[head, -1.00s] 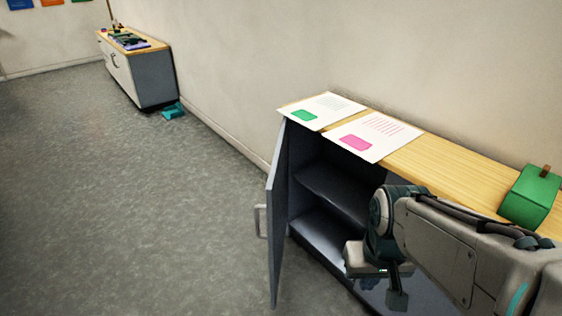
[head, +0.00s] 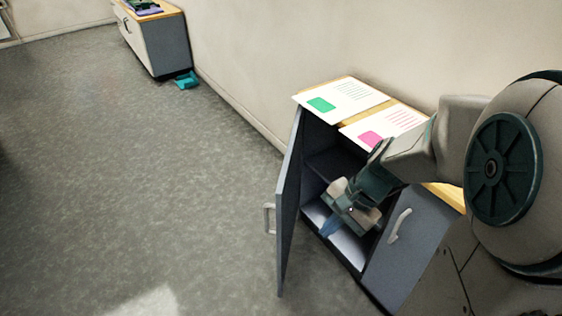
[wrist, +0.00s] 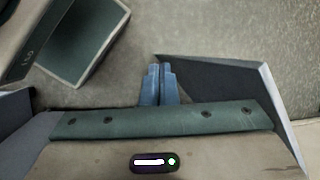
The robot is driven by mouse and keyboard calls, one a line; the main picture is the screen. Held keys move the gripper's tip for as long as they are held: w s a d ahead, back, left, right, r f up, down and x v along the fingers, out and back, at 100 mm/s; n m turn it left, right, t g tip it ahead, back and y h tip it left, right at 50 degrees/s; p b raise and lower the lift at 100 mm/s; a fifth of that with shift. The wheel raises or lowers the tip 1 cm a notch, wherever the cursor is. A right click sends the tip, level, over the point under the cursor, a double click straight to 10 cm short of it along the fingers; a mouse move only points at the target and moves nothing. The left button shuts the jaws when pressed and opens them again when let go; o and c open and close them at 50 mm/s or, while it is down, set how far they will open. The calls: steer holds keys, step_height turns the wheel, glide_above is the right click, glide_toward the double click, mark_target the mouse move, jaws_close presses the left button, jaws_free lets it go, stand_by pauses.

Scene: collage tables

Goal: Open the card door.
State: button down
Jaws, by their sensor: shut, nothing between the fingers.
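The card door (head: 288,215) is a grey cabinet door with a pale bar handle (head: 268,218) on its outer face. It stands wide open on the left of the low cabinet, swung out over the floor. My gripper (head: 328,229) is in front of or just inside the open compartment, to the right of the door and apart from it in the head view. Its blue fingers are together and empty, as the wrist view (wrist: 156,80) shows. A dark panel with a pale edge lies beside the fingers there; I cannot tell which panel it is.
The cabinet's right door (head: 405,240) with its own handle is closed. A card with a green patch (head: 340,96) and a card with a pink patch (head: 385,126) lie on top. Another cabinet (head: 160,42) stands far back. The floor left of the door is clear.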

mark_target(283, 206)
steer(key=w+f+m+t+y+p, duration=0.25)
steer(key=w+m+y+p, duration=0.2)
steer(key=w+m, duration=0.65)
steer(key=shift+m+h, duration=0.45)
steer(key=shift+m, duration=0.15)
steer(key=x, duration=0.3)
steer(key=b+x, duration=0.1)
steer(key=x, duration=0.5)
steer(key=shift+s+f, duration=0.25)
steer(key=shift+s, duration=0.1)
steer(key=shift+w+a+r, duration=0.15)
steer(key=shift+w+a, duration=0.05)
steer(key=shift+a, duration=0.4)
steer(key=shift+w+a+r, duration=0.15)
steer(key=shift+w+a, duration=0.05)
steer(key=shift+a, duration=0.45)
steer(key=shift+w+a, duration=0.15)
steer(key=shift+a, duration=0.45)
